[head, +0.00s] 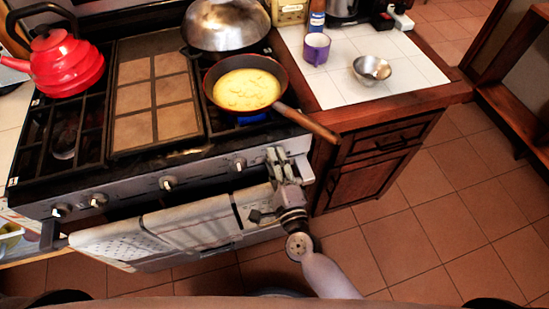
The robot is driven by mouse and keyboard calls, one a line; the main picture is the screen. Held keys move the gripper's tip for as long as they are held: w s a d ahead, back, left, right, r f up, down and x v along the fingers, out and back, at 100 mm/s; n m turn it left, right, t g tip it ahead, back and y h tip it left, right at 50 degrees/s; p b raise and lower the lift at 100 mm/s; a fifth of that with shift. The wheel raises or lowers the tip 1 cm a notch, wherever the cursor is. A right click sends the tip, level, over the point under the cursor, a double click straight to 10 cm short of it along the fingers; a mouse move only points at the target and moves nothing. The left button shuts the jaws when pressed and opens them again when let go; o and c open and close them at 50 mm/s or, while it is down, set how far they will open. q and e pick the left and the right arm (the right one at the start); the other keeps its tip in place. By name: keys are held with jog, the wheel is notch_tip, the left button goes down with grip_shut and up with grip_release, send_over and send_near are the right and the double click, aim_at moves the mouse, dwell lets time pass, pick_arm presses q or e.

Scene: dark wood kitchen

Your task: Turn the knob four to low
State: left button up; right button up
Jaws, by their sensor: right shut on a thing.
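The stove's front panel (130,192) carries a row of knobs. From the left I see a first knob (61,210), a second knob (97,200), a middle knob (168,183) and another knob (239,164). My right gripper (275,157) is at the panel's right end, right of that last visible knob. It is shut on the rightmost knob, which its fingers hide, so I cannot tell the knob's setting. A blue flame (251,118) shows below the pan with yellow food (246,90) at the right front burner. My left gripper is not in view.
The pan's wooden handle (308,123) sticks out over the counter edge, near my gripper. A red kettle (66,65) and a domed wok lid (226,24) stand on the stove. Towels (190,222) hang on the oven front. A purple cup (315,52) and metal bowl (371,71) sit right.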

jog(key=n+p, duration=0.1)
jog(key=n, duration=0.3)
jog(key=n+p, duration=0.2)
jog(key=n, duration=0.2)
jog(key=f+n+p, duration=0.1)
jog(key=n, duration=0.3)
jog(key=shift+d+f, duration=0.1)
jog(key=shift+n, duration=0.3)
dwell(0.3)
jog(key=o, duration=1.1)
jog(key=shift+c, duration=0.2)
jog(key=v, duration=1.2)
